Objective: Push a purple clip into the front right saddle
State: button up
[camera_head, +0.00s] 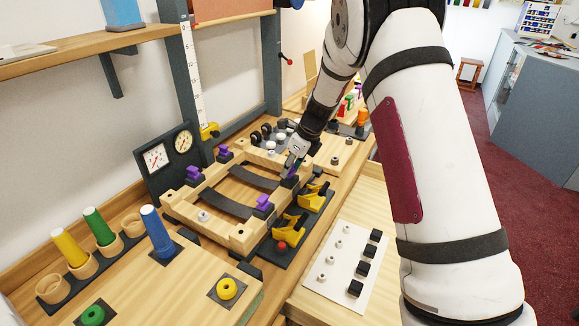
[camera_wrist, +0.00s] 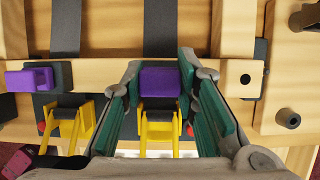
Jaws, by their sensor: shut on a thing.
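My gripper (camera_head: 290,172) is over the right end of the near side of a pale wooden frame (camera_head: 185,212). In the wrist view its teal-padded fingers (camera_wrist: 160,92) are on both sides of a purple clip (camera_wrist: 160,82), shut on it. The clip lies in line with a dark strap across the frame; whether it is seated in the saddle beneath is hidden. In the head view the gripper mostly covers it. A second purple clip (camera_head: 264,202) sits on the near side to the left, also in the wrist view (camera_wrist: 30,79). Two more purple clips (camera_head: 194,173) (camera_head: 222,151) stand on the far side.
Yellow-and-black toggle clamps (camera_head: 290,224) stand along the near side, close to the fingers (camera_wrist: 70,122). A white sheet (camera_head: 340,262) with black blocks lies nearer. Coloured cylinders in wooden cups (camera_head: 104,228) stand at left. A gauge panel (camera_head: 168,160) rises behind the frame.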

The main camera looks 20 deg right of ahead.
jog(key=shift+s+f, duration=0.15)
jog(key=shift+f, duration=0.45)
dwell(0.8)
jog(key=o, duration=0.9)
jog(key=shift+f, duration=0.15)
jog(key=shift+c, duration=0.2)
jog(key=o, duration=0.4)
jog(key=shift+r, duration=0.25)
jog(key=shift+r+p, duration=0.5)
jog(key=shift+r, duration=2.5)
